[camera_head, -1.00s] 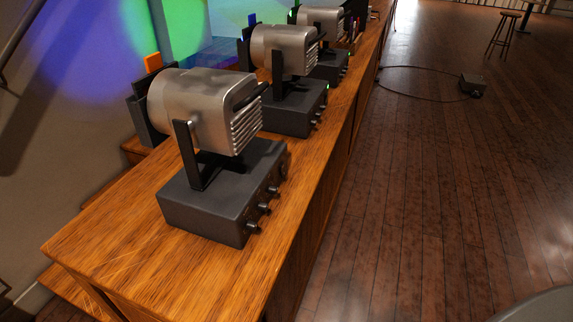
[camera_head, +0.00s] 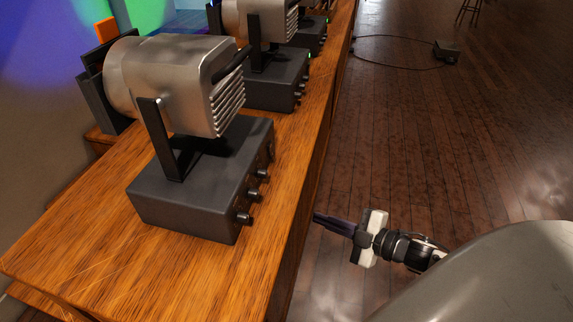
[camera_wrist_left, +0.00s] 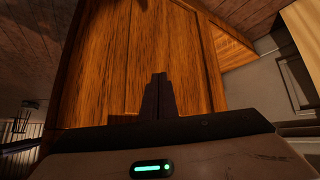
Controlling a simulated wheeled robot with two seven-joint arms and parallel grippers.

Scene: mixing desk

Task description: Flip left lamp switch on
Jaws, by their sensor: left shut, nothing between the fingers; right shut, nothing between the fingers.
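The nearest lamp (camera_head: 175,80), at the left end of the row, is a silver spotlight in a black bracket on a dark grey base box (camera_head: 190,200). Several black knobs (camera_head: 252,195) line the base's right-hand face. I cannot tell which part there is the switch, and I see no lit light on this base. My left gripper (camera_wrist_left: 158,77) is shut and empty in the left wrist view, pointing towards wooden panels.
The lamps stand on a long wooden desk (camera_head: 90,260). A second lamp (camera_head: 262,20) with a small green light stands behind the nearest, with another further back. A dark box (camera_head: 447,50) with a cable lies on the floor. The floor right of the desk is mostly clear.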

